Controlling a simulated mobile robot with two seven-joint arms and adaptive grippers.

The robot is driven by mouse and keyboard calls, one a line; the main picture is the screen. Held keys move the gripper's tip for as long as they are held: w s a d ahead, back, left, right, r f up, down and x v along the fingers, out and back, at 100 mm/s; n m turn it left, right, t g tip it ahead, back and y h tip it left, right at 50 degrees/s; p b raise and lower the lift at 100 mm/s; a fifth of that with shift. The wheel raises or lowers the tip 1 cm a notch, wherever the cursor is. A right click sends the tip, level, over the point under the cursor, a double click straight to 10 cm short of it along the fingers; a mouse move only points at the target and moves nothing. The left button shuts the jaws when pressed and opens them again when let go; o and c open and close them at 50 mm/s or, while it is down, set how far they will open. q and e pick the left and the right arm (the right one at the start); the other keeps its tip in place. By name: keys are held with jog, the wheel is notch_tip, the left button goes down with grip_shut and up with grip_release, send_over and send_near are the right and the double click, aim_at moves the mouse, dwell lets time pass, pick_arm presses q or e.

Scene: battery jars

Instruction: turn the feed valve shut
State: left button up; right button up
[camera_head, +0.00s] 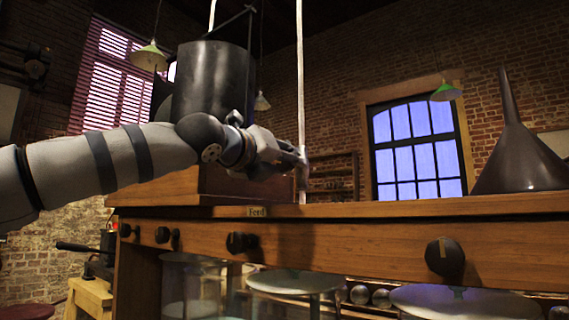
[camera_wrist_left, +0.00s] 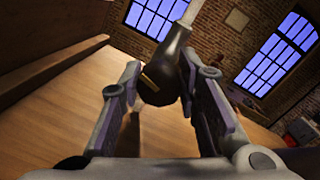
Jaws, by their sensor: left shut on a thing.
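The feed valve (camera_wrist_left: 165,72) is a dark handle with a yellow mark, at the lower end of a pale pipe, between the fingers in the left wrist view. My left gripper (camera_head: 292,158) is at the pale vertical pipe (camera_head: 301,90), above the wooden cabinet top in the head view. Its fingers, also in the left wrist view (camera_wrist_left: 161,88), are shut on the valve handle. In the head view the gripper mostly hides the valve. A label reading "Feed" (camera_head: 256,211) is on the cabinet edge below. My right gripper is not in view.
A large dark cylinder (camera_head: 211,82) stands on a wooden box behind my left arm. A dark funnel (camera_head: 518,150) stands upside down on the cabinet top at right. Dark knobs (camera_head: 445,257) stick out of the cabinet front (camera_head: 350,246), above glass jars.

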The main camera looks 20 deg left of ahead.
pick_arm(q)
jog(key=m+h, duration=0.1)
jog(key=m, duration=0.6)
jog(key=shift+m, duration=0.4)
jog(key=m, duration=0.3)
jog(key=shift+m+h, duration=0.3)
jog(key=shift+m, duration=0.1)
jog(key=shift+d+m+h, duration=0.1)
jog(key=shift+m+h, duration=0.2)
jog(key=shift+m, duration=1.7)
jog(key=o, duration=1.2)
jog(key=shift+s, duration=0.1)
